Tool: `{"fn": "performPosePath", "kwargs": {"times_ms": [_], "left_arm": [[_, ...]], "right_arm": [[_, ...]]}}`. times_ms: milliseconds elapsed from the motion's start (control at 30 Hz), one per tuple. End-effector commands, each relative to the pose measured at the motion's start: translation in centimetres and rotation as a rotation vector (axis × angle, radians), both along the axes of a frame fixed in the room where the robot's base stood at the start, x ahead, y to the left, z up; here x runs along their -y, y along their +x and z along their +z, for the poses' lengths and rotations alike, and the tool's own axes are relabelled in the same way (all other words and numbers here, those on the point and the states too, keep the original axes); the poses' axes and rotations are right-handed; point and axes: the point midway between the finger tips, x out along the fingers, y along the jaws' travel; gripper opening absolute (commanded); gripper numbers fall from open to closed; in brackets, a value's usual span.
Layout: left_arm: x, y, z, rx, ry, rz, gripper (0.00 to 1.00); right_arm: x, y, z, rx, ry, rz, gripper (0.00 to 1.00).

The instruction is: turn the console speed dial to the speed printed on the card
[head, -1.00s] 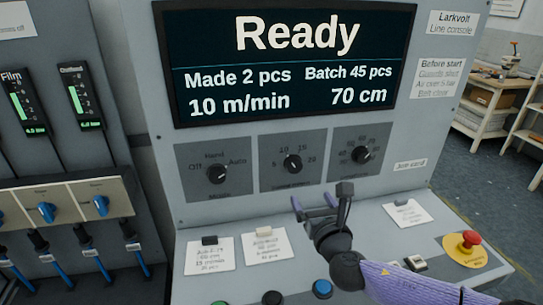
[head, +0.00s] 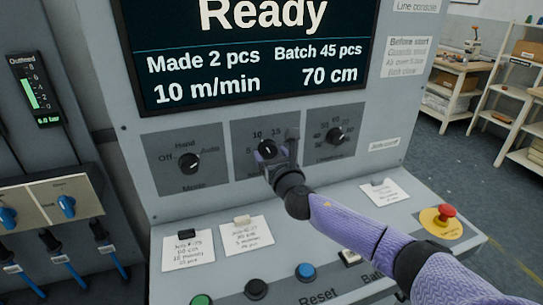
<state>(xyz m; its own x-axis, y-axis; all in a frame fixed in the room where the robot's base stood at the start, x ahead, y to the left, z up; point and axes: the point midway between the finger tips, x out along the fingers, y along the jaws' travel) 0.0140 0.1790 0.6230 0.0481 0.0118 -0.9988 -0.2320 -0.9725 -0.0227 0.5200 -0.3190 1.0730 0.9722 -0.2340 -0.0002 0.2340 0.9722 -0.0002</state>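The speed dial (head: 267,150) is the middle of three dials on the console, marked with 10 and 15 along its top. The screen (head: 250,60) reads Ready, 10 m/min, 70 cm. My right gripper (head: 277,155) is at the speed dial, with its fingers by the knob's sides and covering part of its scale. Whether they press on the knob I cannot tell. One card (head: 188,254) lies on the sloping shelf and seems to read 15 m/min. A second card (head: 246,240) lies beside it, its small print blurred. My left gripper is out of view.
The mode dial (head: 189,162) is left of the speed dial and the length dial (head: 336,136) is right of it. A third card (head: 384,192) lies right of my arm. Push buttons (head: 305,271) line the front, and a red emergency stop (head: 446,211) sits at the right.

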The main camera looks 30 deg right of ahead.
Motion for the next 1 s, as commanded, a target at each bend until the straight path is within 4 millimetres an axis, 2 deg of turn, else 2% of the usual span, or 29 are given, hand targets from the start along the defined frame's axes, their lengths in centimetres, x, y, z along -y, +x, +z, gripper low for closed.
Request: {"fn": "performPosePath", "kwargs": {"times_ms": [33, 300, 367, 667, 1000], "left_arm": [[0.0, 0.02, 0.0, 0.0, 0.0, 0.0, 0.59], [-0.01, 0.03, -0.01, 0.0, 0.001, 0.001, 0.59], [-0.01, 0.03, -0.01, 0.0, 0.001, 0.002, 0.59], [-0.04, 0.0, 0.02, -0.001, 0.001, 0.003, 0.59], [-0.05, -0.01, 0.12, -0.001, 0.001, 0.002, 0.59]], "right_arm": [[0.01, -0.01, 0.0, 0.0, 0.0, 0.0, 0.67], [0.01, -0.02, -0.01, 0.0, 0.0, 0.0, 0.09], [0.01, -0.02, -0.02, 0.0, 0.0, 0.0, 0.0], [-0.06, -0.02, -0.04, 0.011, 0.05, 0.001, 0.0], [-0.11, -0.02, -0.03, 0.071, 0.298, 0.0, 0.0]]}}
